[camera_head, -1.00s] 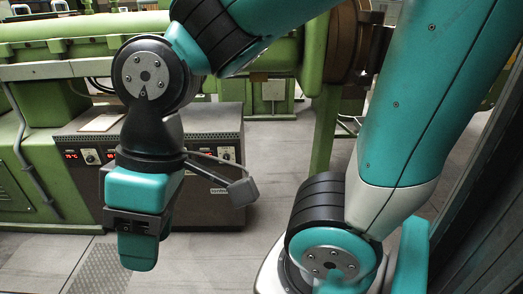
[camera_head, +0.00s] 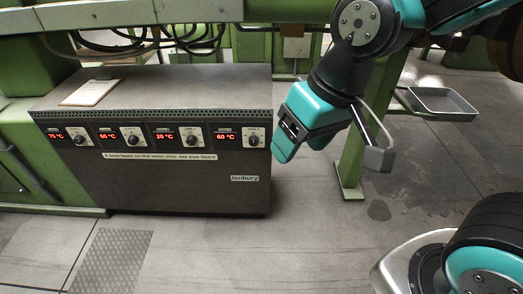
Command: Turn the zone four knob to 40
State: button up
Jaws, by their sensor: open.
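A dark control cabinet (camera_head: 190,185) stands on the floor at the left. Its front has a row of zone panels, each with a red display and a knob. The rightmost knob (camera_head: 253,140), which I take for zone four, sits beside a display (camera_head: 225,137) that reads 60 °C. The exact pointer angle of this knob is too small to tell. My gripper (camera_head: 284,145) hangs to the right of the cabinet's front, close to the rightmost panel in the picture. It is open and holds nothing that I can see. It covers none of the knobs.
A clipboard (camera_head: 92,92) lies on the cabinet top. A green post (camera_head: 352,165) stands right of my gripper, and a metal tray (camera_head: 440,103) is further right. The floor (camera_head: 250,250) before the cabinet is clear.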

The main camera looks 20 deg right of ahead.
jog(key=w+d+f+m+t+h+b, duration=0.25)
jog(key=w+f+b, duration=0.25)
jog(key=f, duration=0.3)
jog(key=w+d+f+m+t+h+b, duration=0.1)
jog(key=w+f+m+b, duration=0.2)
jog(key=w+f+b, duration=0.45)
jog(key=m+t+h+b, duration=0.35)
jog(key=t+b, duration=0.85)
jog(key=b, duration=1.3)
send_near(254, 143)
jog(key=shift+h, duration=0.3)
jog(key=x, duration=0.9)
jog(key=shift+w+a+f+b, duration=0.1)
jog(key=shift+w+a+b, duration=0.1)
jog(key=shift+b, duration=0.2)
jog(key=c, duration=0.9)
